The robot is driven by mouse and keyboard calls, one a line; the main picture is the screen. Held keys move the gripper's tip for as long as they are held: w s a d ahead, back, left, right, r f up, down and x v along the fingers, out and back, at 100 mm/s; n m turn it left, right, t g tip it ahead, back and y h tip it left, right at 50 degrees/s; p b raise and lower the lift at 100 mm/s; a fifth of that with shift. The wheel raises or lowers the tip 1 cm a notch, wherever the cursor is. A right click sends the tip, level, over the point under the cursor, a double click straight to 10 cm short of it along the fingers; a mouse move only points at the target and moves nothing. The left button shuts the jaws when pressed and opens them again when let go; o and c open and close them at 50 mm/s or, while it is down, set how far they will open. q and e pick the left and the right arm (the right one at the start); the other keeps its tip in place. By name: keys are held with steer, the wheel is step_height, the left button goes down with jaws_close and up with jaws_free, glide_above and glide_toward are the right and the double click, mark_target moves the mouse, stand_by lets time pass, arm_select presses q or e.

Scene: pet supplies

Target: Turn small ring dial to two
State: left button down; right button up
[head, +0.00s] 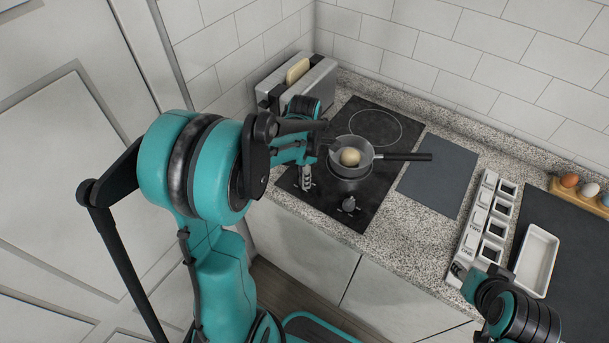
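The black hob (398,148) is set in the counter. A ring outline (375,127) shows at its back; a pan (352,170) covers the front ring. One dark dial (349,204) shows at the hob's front edge, apart from any gripper; its setting is too small to read. My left gripper (306,180) points down over the hob's front left, left of the pan. Its fingers hide what is beneath, and whether they are open or hold a dial cannot be told. My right gripper (498,271) is low at the right, near the white tray, its fingers barely visible.
The pan holds a pale, egg-like thing (350,156); its handle (405,156) points right. A toaster (318,82) with bread stands behind my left arm. A dark board (437,183), labelled white containers (472,235), a white tray (537,260) and an egg holder (575,196) lie right.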

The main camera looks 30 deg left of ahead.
arm_select(q)
steer(key=shift+m, duration=0.3)
steer(key=m, duration=0.9)
steer(key=shift+m, duration=0.4)
steer(key=m, duration=0.3)
steer(key=shift+m, duration=0.4)
steer(key=m, duration=0.7)
steer(key=shift+p, duration=0.35)
steer(key=m, duration=0.6)
steer(key=shift+m, duration=0.4)
